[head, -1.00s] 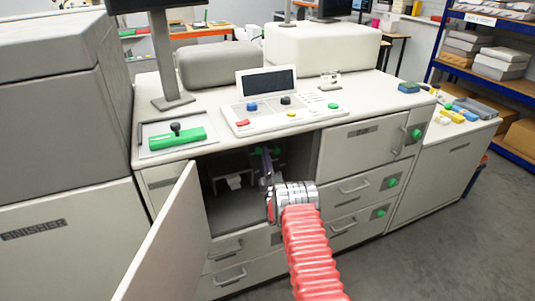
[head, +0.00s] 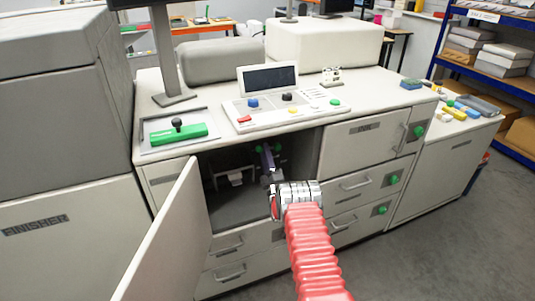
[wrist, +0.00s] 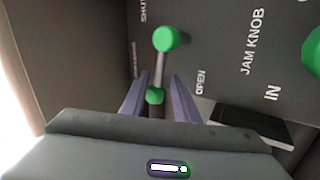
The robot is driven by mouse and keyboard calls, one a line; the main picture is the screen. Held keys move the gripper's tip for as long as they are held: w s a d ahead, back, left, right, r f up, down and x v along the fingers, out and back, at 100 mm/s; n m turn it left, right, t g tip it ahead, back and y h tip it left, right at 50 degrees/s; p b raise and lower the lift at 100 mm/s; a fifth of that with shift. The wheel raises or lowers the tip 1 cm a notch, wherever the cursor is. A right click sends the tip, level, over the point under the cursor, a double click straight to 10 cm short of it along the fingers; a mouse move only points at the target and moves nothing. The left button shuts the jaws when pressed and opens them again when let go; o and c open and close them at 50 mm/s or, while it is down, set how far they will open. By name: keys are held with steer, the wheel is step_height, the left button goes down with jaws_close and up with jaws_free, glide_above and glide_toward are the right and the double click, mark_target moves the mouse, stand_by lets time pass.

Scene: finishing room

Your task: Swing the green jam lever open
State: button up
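The green jam lever (wrist: 163,65) shows in the wrist view as a grey rod with a large green end and a smaller green piece nearer me. It is on a dark panel between the words SHUT and OPEN. My gripper (wrist: 158,88) has its two purple fingers apart, one on each side of the rod by the smaller green piece. A gap shows on the right side; contact on the left I cannot tell. In the head view my gripper (head: 267,158) is inside the open cabinet, and the lever is hard to make out there.
A green jam knob (wrist: 312,52) marked IN is at the right of the wrist view. The cabinet door (head: 170,240) stands open on the left. Drawers (head: 352,200) flank the opening on the right. A control console (head: 270,108) and a green-handled tray (head: 178,134) are on top.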

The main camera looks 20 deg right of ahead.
steer(key=shift+d, duration=0.1)
steer(key=shift+s+f, duration=0.1)
steer(key=v, duration=1.3)
steer(key=shift+s+f, duration=0.2)
steer(key=shift+f, duration=0.1)
